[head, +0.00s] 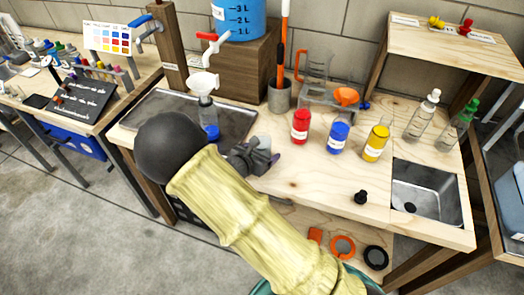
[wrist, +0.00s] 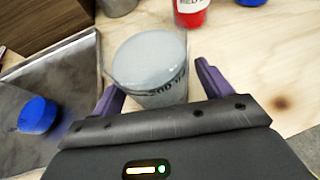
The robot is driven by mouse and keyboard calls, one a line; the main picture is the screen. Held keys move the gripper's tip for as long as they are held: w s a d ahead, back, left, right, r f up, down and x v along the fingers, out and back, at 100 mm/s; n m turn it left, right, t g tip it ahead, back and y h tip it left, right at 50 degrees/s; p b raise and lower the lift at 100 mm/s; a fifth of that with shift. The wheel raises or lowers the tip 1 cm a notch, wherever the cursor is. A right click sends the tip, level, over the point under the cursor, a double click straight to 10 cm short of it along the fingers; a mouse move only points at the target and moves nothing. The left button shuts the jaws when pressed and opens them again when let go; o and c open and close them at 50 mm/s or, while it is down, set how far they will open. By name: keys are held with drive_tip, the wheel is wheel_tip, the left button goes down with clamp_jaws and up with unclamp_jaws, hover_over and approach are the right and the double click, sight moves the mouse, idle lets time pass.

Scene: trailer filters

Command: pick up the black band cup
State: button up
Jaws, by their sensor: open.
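My gripper (wrist: 158,84) is open, with one purple finger on each side of the cup. I cannot tell whether either finger touches it. The cup's lower part is hidden behind the gripper body. In the head view only a little of the cup (head: 263,141) shows behind my gripper (head: 262,158).
A red bottle (head: 300,127) stands just beyond the cup, with blue (head: 338,137) and yellow (head: 376,143) bottles to its right.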

idle(0.3)
drive_tip(key=c, duration=1.2)
drive_tip(key=shift+r, duration=0.2)
drive_tip(key=shift+r+p, duration=0.55)
drive_tip(key=shift+r, duration=4.25)
